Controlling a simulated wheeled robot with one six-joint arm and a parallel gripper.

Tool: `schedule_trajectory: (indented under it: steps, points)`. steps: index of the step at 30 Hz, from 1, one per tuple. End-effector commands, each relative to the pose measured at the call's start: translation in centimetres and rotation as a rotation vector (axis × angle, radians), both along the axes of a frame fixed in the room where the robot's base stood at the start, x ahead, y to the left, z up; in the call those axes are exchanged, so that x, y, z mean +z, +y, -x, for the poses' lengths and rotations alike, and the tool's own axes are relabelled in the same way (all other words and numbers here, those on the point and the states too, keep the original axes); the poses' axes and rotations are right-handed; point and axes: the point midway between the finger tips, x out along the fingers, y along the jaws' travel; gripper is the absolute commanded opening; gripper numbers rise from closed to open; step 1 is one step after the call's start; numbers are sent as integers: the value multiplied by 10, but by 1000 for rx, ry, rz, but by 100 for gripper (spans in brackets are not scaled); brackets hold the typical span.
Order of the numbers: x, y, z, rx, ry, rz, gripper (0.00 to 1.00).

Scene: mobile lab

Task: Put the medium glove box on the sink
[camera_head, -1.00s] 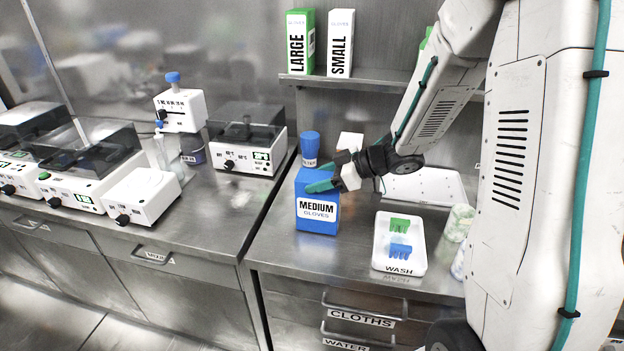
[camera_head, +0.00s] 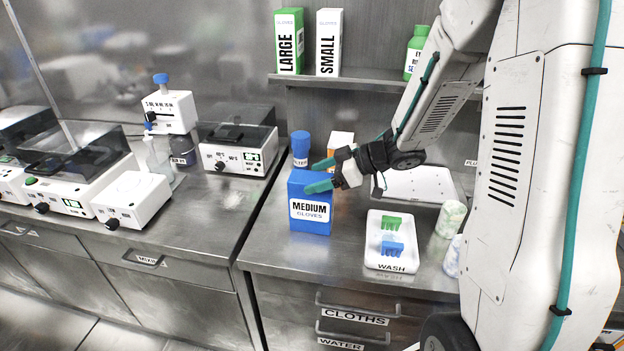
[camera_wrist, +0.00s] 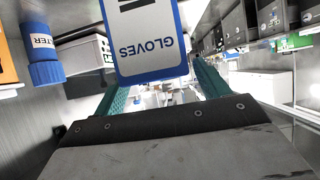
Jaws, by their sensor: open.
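The medium glove box (camera_head: 310,221) is blue with a white label and stands upright on the steel counter (camera_head: 268,258). In the wrist view the glove box (camera_wrist: 150,74) fills the upper middle, its label upside down. My gripper (camera_head: 322,176) is open, with its teal fingers at the upper part of the box. In the wrist view one finger of my gripper (camera_wrist: 160,88) shows on each side of the box. I cannot tell whether the fingers touch it. A white sink-like basin (camera_head: 425,184) lies behind my wrist, partly hidden by my arm.
A blue-capped bottle (camera_head: 300,147) and an orange-and-white box (camera_head: 340,142) stand just behind the glove box. A white WASH tray (camera_head: 373,255) lies to its right, near rolled cloths (camera_head: 451,219). Large (camera_head: 289,42) and small (camera_head: 329,43) glove boxes stand on the shelf above.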

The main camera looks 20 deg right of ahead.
Motion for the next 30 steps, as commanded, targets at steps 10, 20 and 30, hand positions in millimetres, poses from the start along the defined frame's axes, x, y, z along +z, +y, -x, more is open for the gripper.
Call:
schedule_trajectory:
  steps: [10, 20, 30]
  points:
    - [36, -54, 36, -4, -3, 2, 74]
    - [56, -74, 35, -65, -47, 61, 74]
    - [146, -123, 3, -744, -200, 472, 74]
